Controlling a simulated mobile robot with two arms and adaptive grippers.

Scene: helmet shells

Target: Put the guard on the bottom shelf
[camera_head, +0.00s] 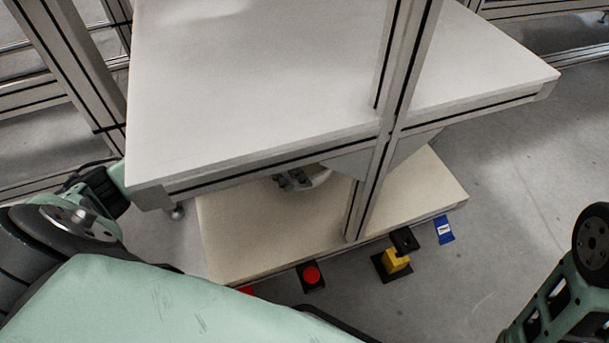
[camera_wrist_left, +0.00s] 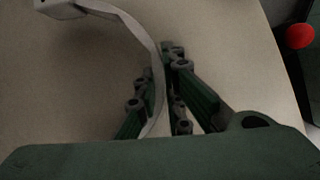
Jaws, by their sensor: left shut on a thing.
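The guard (camera_head: 319,179) is a pale, curved band, mostly hidden under the upper shelf in the head view. In the left wrist view the guard (camera_wrist_left: 133,25) arcs between the fingers, with a small block at its far end. My left gripper (camera_head: 293,181) is shut on it, beneath the upper shelf and over the bottom shelf (camera_head: 265,235). The bottom shelf (camera_wrist_left: 235,50) fills the background of the wrist view. I cannot tell whether the guard touches it.
The white upper shelf (camera_head: 260,70) overhangs the bottom one. A metal post (camera_head: 375,165) stands at the front edge. A red button (camera_head: 312,275), a yellow-and-black switch (camera_head: 396,262) and a blue label (camera_head: 443,230) lie along the front. The visible part of the bottom shelf is clear.

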